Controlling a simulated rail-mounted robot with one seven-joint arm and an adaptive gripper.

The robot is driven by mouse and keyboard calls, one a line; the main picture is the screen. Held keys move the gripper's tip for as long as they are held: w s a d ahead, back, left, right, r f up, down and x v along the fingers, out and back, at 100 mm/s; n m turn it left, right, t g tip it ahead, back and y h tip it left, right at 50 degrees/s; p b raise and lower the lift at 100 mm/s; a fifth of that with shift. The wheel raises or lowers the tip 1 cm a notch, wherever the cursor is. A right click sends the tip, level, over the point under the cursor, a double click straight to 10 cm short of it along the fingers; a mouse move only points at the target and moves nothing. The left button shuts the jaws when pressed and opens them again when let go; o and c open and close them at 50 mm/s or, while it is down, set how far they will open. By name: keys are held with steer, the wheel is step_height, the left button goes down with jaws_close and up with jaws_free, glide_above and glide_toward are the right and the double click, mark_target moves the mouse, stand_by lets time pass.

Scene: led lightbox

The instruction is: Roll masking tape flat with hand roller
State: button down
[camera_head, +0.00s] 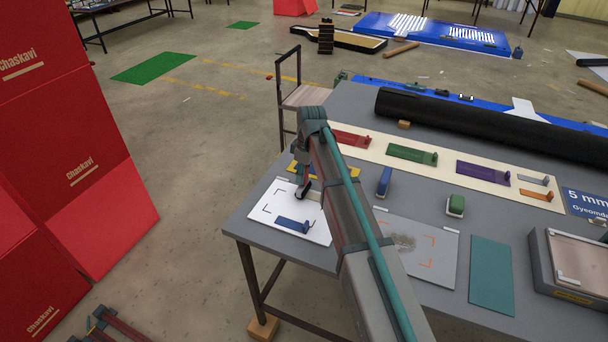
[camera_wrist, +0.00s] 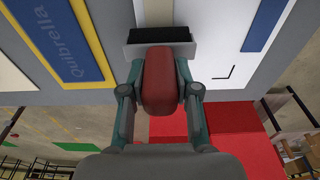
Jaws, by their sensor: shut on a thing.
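My gripper (camera_wrist: 160,95) is shut on the red handle (camera_wrist: 159,75) of a hand roller, with one finger on each side. The black roller (camera_wrist: 160,34) sits in a pale frame beyond the handle. A short beige strip (camera_wrist: 158,12), which looks like masking tape, shows just past the roller in the wrist view. In the head view the black roller (camera_head: 302,191) is over the white board (camera_head: 268,212) with corner marks and a blue piece (camera_head: 293,224). I cannot tell whether the roller touches the board or tape.
A green-topped block (camera_head: 455,204) and a blue upright tool (camera_head: 384,181) stand on the grey table (camera_head: 350,110). A long black roll (camera_head: 480,122) lies along its back. A grey board (camera_head: 418,246) and teal mat (camera_head: 491,275) lie to the right. Red boxes (camera_head: 75,165) stand left of the table.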

steer(key=shift+w+a+r, duration=0.15)
steer(key=shift+a, duration=0.25)
steer(key=shift+w+a+r, duration=0.1)
steer(key=shift+w+a, duration=0.05)
steer(key=shift+a, duration=0.25)
steer(key=r, duration=0.1)
steer(key=r+p, duration=0.1)
steer(key=r, duration=0.1)
steer(key=shift+s+d+r+p, duration=0.15)
steer(key=shift+d+r+p, duration=0.1)
steer(key=shift+p, duration=0.1)
steer(key=shift+r+p, duration=1.1)
steer(key=shift+r, duration=1.05)
